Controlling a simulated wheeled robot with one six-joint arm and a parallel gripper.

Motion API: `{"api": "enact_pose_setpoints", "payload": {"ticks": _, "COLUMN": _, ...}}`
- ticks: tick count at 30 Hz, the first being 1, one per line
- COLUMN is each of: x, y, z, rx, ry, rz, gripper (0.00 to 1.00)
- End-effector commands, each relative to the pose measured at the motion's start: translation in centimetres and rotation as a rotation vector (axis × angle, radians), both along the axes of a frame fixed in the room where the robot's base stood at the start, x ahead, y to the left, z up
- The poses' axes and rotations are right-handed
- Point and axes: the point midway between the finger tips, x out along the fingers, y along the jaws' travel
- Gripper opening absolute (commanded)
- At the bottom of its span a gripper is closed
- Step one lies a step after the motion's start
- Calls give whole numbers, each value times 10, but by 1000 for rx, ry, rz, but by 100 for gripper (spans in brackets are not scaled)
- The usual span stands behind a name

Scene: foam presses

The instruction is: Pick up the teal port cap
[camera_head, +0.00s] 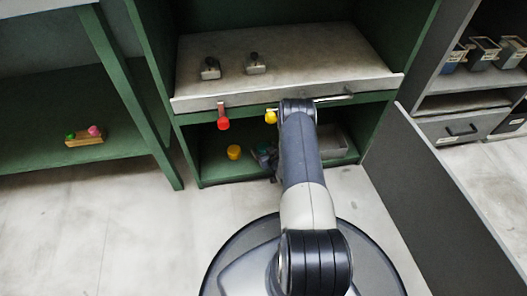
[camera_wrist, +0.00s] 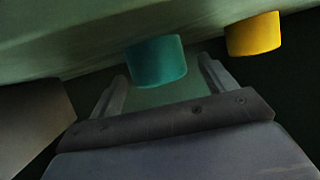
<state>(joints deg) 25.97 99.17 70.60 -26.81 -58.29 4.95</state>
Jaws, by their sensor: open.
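The teal port cap (camera_wrist: 157,62) is a short round cylinder in the wrist view. It shows between the two fingers of my gripper (camera_wrist: 163,69), near their tips. The fingers are open, with a gap on each side of the cap; I cannot tell how deep it sits between them. In the head view my arm reaches into the lower compartment of the green cabinet (camera_head: 190,140). There my gripper is mostly hidden in shadow behind the arm, and the teal cap is not clearly made out.
A yellow cap (camera_wrist: 254,34) stands beside the teal one; it also shows in the head view (camera_head: 234,152). A red handle (camera_head: 222,119) and a yellow handle (camera_head: 270,117) hang at the shelf edge above. A grey bin (camera_head: 332,141) lies right of my arm. An open door panel (camera_head: 430,190) stands right.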

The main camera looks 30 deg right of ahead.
Motion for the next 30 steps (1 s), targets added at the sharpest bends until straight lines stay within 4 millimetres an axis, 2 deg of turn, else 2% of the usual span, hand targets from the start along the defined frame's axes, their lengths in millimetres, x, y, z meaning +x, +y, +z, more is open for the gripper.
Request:
{"api": "enact_pose_setpoints", "payload": {"ticks": 3, "x": 0, "y": 0, "z": 1, "rx": 0, "ry": 0, "rz": 0, "gripper": 77}}
{"api": "enact_pose_setpoints", "payload": {"ticks": 20, "x": -1, "y": 0, "z": 0, "rx": 0, "ry": 0, "rz": 0, "gripper": 31}}
{"api": "enact_pose_setpoints", "payload": {"ticks": 26, "x": -1, "y": 0, "z": 1, "rx": 0, "ry": 0, "rz": 0, "gripper": 30}}
{"api": "enact_pose_setpoints", "payload": {"ticks": 30, "x": 0, "y": 0, "z": 11, "rx": 0, "ry": 0, "rz": 0, "gripper": 30}}
